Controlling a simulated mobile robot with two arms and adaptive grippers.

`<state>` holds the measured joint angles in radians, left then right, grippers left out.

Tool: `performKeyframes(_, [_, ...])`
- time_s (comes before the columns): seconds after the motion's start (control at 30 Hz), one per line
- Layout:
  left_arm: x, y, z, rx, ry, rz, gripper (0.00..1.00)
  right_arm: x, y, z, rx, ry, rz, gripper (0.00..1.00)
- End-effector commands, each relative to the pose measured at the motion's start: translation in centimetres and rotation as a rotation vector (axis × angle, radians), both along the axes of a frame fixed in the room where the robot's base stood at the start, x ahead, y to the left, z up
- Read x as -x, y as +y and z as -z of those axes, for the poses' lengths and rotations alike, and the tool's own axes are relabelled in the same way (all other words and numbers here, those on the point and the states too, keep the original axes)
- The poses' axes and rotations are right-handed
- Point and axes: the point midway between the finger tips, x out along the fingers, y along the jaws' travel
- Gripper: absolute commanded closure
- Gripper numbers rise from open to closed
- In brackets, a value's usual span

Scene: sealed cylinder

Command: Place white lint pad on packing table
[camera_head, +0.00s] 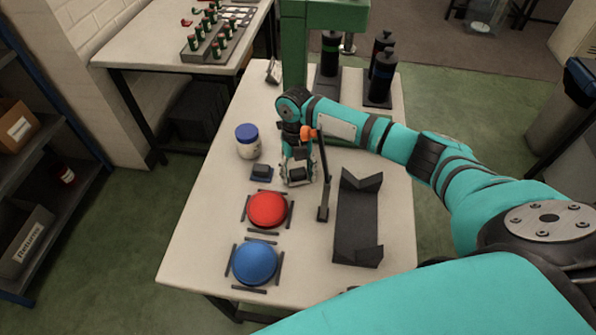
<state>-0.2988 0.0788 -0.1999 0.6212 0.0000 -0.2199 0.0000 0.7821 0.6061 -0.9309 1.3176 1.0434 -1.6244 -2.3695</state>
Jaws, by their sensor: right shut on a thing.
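My right gripper (299,181) points down over the white packing table (200,222), left of the orange-topped post. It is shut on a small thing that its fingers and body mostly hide. I cannot make out a white lint pad clearly anywhere, and cannot tell from this view whether it is the thing in the jaws. A small dark blue-grey block (262,172) lies on the table just left of the gripper. My left gripper is not in view.
A blue-lidded white jar (248,146), red dome (267,209) and blue dome (255,263) stand left of the gripper. A dark post (324,190) and black cradle (356,220) are to its right. Dark bottles (381,78) and a green frame (294,45) stand behind. The left table strip is clear.

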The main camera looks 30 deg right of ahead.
Motion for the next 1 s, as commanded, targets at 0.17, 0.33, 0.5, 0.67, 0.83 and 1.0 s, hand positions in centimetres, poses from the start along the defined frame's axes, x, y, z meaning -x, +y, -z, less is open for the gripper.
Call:
performKeyframes(0.17, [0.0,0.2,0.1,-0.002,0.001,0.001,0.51,0.0,0.0,0.2,0.0,0.001,0.0,0.29])
performKeyframes(0.33, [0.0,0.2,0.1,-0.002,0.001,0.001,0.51,0.0,0.0,0.2,0.0,0.001,0.0,0.22])
performKeyframes(0.5, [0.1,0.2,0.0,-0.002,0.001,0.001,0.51,0.0,0.0,0.0,0.0,0.0,0.0,0.22])
performKeyframes(0.67, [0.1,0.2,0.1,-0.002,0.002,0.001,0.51,-0.3,0.0,-1.3,-0.001,-0.002,0.0,0.22])
performKeyframes(0.83, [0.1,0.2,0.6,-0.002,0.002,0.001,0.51,-0.8,-0.2,-4.6,-0.001,-0.004,0.0,0.22])
performKeyframes(1.0, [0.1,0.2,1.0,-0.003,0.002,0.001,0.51,-1.3,-0.3,-8.3,-0.001,-0.003,0.001,0.22])
